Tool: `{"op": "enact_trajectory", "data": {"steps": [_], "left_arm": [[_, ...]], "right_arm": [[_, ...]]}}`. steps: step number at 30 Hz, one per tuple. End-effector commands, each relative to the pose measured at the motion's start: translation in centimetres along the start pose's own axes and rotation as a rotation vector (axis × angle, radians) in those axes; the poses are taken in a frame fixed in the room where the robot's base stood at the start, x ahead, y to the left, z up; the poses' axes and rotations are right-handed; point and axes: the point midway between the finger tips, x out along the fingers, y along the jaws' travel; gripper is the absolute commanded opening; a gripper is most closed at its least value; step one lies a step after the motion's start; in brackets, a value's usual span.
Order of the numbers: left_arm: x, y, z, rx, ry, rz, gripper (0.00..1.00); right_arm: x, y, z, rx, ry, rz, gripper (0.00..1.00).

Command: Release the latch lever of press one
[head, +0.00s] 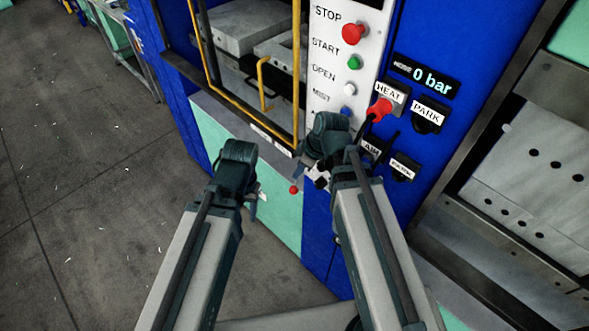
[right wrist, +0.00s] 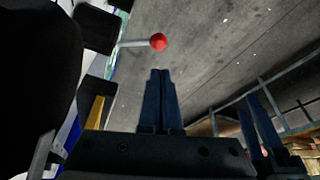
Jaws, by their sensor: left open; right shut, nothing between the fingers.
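A lever with a red ball knob (head: 294,189) sticks out low on the front of the blue press, below the control panel. In the right wrist view its red ball (right wrist: 158,41) is on a thin pale rod, just beyond my fingertips and apart from them. My right gripper (right wrist: 160,72) is shut and empty. In the head view my right wrist covers the lever's root and most of that gripper. My left gripper (head: 258,203) is open and empty, left of the knob; its fingers also show in the right wrist view (right wrist: 257,105).
The white control panel (head: 334,55) has red, green, blue and white buttons. A red hose plug (head: 379,108) sits by the HEAT label. The display (head: 427,77) reads 0 bar. A yellow-framed guard door (head: 218,88) is at left. Floor at left is mostly clear.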

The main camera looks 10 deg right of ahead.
Motion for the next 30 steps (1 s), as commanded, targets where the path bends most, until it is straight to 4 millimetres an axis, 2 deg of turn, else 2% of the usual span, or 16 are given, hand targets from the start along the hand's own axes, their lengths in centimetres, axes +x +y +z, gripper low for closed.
{"op": "enact_trajectory", "data": {"steps": [1, 3, 9, 25, 28, 30], "left_arm": [[-1.4, -0.1, 0.1, -0.002, 0.0, 0.0, 0.5], [-2.1, -0.2, 0.1, -0.004, 0.0, 0.001, 0.5], [-2.6, -0.2, 0.2, -0.006, 0.0, 0.001, 0.5], [-2.4, -0.2, 0.1, -0.006, 0.0, 0.001, 0.5], [-1.4, -0.1, 0.1, -0.005, 0.0, 0.001, 0.5], [-0.2, 0.0, 0.0, -0.004, 0.0, 0.001, 0.5]], "right_arm": [[-1.5, 0.0, -0.2, 0.002, 0.0, 0.0, 0.0], [-2.2, 0.0, -0.2, 0.002, 0.001, 0.0, 0.0], [-2.8, 0.0, -0.1, 0.0, 0.001, 0.0, 0.0], [-2.5, -0.1, -0.1, 0.004, -0.002, -0.001, 0.0], [-1.4, -1.1, 0.2, 0.039, -0.031, -0.008, 0.0], [0.1, -2.4, 0.6, 0.096, -0.076, -0.015, 0.0]]}}
